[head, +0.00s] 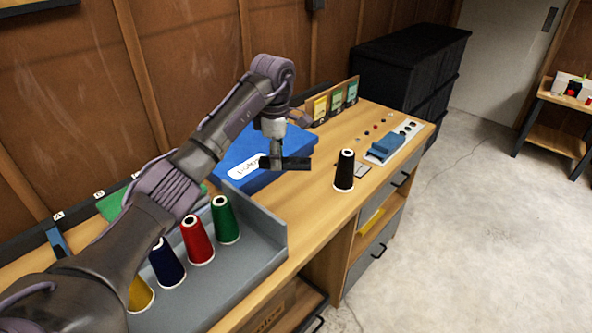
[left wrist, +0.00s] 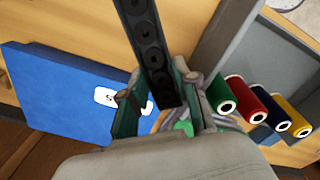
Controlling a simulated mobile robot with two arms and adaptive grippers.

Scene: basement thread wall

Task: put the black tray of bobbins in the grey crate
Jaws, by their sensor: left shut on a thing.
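The black tray of bobbins (left wrist: 150,42) is a narrow strip with a row of round bobbins, held in my left gripper (left wrist: 167,103) in the left wrist view. In the head view my left gripper (head: 277,150) is shut on this black tray (head: 290,164), above or in front of the blue box. A grey open-topped container (head: 268,226), the only crate-like grey thing I see, stands on the bench at the lower left. It holds thread cones, and my arm hides part of it. My right gripper is out of view.
A blue box (head: 237,155) with a white label lies on the bench behind the gripper. A black cone (head: 345,172) stands at the bench's front edge. Red (head: 197,240) and green (head: 225,220) cones stand in the grey container. Bare wood lies between container and black cone.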

